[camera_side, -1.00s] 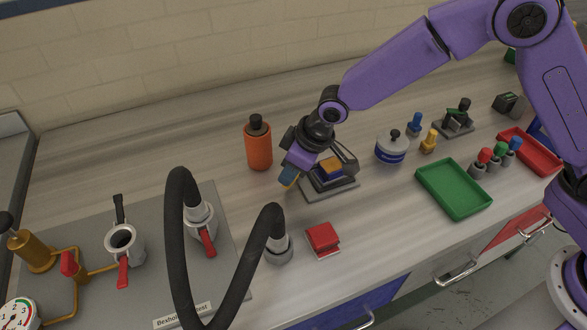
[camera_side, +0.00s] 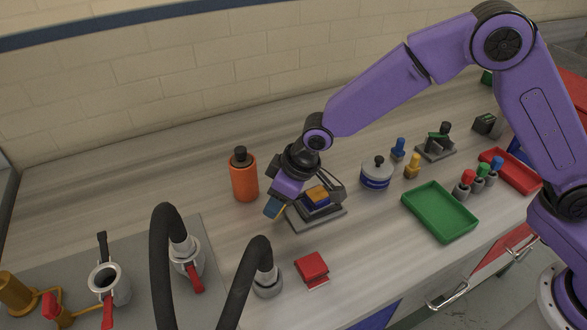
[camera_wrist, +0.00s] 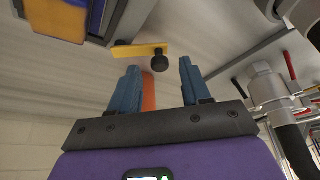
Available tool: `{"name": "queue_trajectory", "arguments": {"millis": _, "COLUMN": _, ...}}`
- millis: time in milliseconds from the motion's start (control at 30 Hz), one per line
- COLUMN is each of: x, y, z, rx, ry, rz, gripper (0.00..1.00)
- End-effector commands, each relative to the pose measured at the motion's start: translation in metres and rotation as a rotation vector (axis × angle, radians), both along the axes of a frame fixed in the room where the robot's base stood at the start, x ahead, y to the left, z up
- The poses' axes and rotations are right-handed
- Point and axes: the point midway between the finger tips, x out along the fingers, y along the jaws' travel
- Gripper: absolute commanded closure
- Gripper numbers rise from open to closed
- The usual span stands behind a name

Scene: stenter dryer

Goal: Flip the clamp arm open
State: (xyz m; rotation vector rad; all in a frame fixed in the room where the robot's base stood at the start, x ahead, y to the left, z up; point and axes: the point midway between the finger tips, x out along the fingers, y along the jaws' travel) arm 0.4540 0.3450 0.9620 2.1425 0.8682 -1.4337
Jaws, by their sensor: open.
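The clamp fixture has a grey base (camera_side: 325,218) and carries a yellow-topped blue block (camera_side: 317,196), which also shows at the top left of the wrist view (camera_wrist: 58,18). A yellow bar (camera_wrist: 138,50) with a black knob (camera_wrist: 160,63) sticks out beside the fixture in the wrist view; it appears to be the clamp arm's end. My gripper (camera_side: 274,207) is at the left side of the fixture, tilted. In the wrist view my gripper (camera_wrist: 157,84) is open and empty, with the knob just beyond and between its blue fingertips. My wrist hides part of the fixture in the side view.
An orange bottle (camera_side: 243,180) stands behind and left of my gripper. A red block (camera_side: 312,267) and a black hose (camera_side: 165,270) are in front. A grey lidded pot (camera_side: 376,176) and a green tray (camera_side: 438,211) lie to the right.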

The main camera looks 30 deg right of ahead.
Motion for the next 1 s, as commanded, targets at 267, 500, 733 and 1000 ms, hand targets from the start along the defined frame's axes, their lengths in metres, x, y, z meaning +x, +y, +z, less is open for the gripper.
{"name": "queue_trajectory", "arguments": {"millis": 267, "x": -0.012, "y": -0.011, "z": 0.043, "rx": 0.004, "ry": -0.003, "rz": 0.000, "gripper": 0.53}}
{"name": "queue_trajectory", "arguments": {"millis": 500, "x": -0.024, "y": -0.023, "z": 0.084, "rx": 0.006, "ry": -0.004, "rz": -0.001, "gripper": 0.53}}
{"name": "queue_trajectory", "arguments": {"millis": 733, "x": -0.035, "y": -0.034, "z": 0.121, "rx": 0.005, "ry": -0.004, "rz": 0.000, "gripper": 0.53}}
{"name": "queue_trajectory", "arguments": {"millis": 1000, "x": -0.043, "y": -0.042, "z": 0.148, "rx": 0.003, "ry": -0.003, "rz": -0.001, "gripper": 0.53}}
